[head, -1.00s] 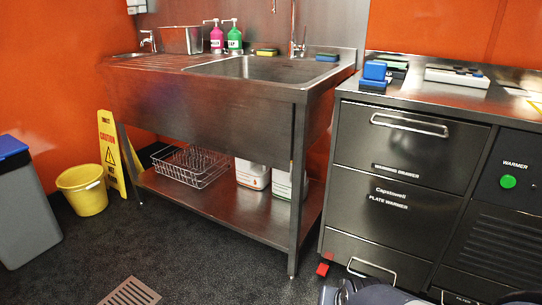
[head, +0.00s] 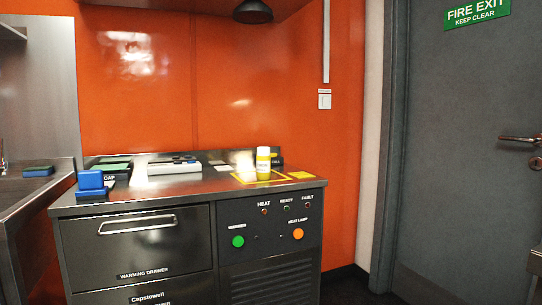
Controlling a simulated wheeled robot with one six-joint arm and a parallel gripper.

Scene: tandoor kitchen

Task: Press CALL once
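A small dark box marked CALL (head: 277,160) stands at the back of the steel counter (head: 190,187), near its right end. My gripper is not in view.
A yellow-outlined area (head: 245,178) and a yellow pad (head: 301,175) lie by the bottle. The front panel has a green button (head: 238,242) and an orange HEAT LAMP button (head: 298,234). A blue block (head: 90,181) sits at the counter's left. A grey fire-exit door (head: 450,150) is at right.

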